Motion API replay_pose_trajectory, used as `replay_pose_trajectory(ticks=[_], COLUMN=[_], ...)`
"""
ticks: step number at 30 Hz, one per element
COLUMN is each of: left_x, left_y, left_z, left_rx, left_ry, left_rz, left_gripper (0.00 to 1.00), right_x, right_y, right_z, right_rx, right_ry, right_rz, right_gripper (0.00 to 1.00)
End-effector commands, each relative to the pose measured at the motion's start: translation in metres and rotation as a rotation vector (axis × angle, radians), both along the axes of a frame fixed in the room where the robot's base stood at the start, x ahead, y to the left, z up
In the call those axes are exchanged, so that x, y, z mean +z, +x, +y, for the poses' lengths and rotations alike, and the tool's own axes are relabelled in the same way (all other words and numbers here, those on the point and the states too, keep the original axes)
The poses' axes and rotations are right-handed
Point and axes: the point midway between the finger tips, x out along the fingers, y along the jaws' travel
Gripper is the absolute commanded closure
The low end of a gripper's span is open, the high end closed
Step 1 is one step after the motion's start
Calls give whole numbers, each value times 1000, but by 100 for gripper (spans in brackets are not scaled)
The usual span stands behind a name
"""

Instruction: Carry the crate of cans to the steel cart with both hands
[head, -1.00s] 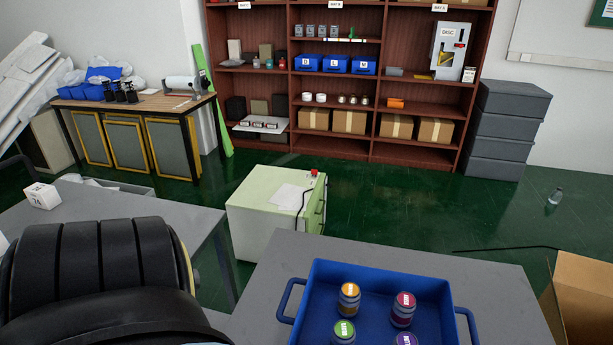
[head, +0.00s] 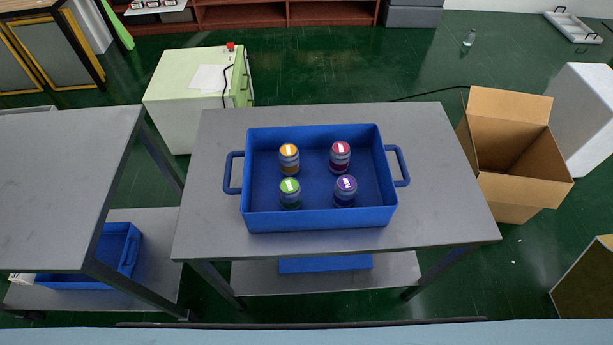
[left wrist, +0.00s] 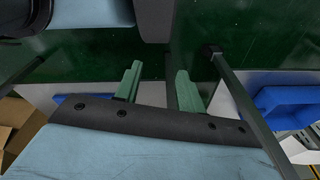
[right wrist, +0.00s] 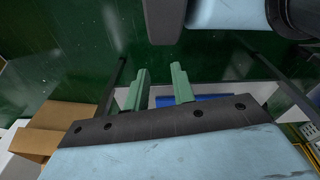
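The blue crate (head: 320,220) stands upright on a grey steel table (head: 440,180) in the middle of the head view. It has a handle at its left end (head: 229,172) and one at its right end (head: 402,166). Inside stand several cans with orange (head: 289,160), crimson (head: 340,157), green (head: 290,193) and purple (head: 345,191) lids. Neither gripper shows in the head view. In the left wrist view my left gripper (left wrist: 157,82) is open and empty. In the right wrist view my right gripper (right wrist: 160,85) is open and empty. Neither is at the crate.
Another grey steel table or cart (head: 65,150) stands close on the left, with a blue crate (head: 125,247) on its lower shelf. A pale green cabinet (head: 185,95) is behind. An open cardboard box (head: 515,150) stands right. The tabletop around the crate is clear.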

Motion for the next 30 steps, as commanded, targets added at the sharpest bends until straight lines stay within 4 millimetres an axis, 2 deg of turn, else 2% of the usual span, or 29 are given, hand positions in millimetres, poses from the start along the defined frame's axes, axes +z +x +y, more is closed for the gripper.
replay_pose_trajectory(ticks=[1,3,5,9,15,25,28,30], left_x=[16,39,62,120,203,305,340,353], left_y=[18,40,57,90,113,132,150,165], left_z=[-4,-9,-12,-18,-23,-25,-27,-30], left_rx=[4,8,14,21,30,52,73,91], left_ry=[-4,-7,-10,-14,-21,-40,-63,-82], left_rz=[-19,-31,-45,-75,-109,-161,-189,-198], left_gripper=[60,60,60,60,60,60,60,60], right_x=[16,39,62,121,203,305,339,352], right_y=[20,42,61,94,118,137,155,169], right_z=[4,9,13,19,23,23,20,19], right_rx=[-1,-4,-6,-13,-21,-34,-47,-58], right_ry=[4,7,9,14,19,12,-6,-21], right_rz=[-20,-34,-48,-79,-113,-166,-196,-206], right_gripper=[75,75,75,75,75,75,75,75])
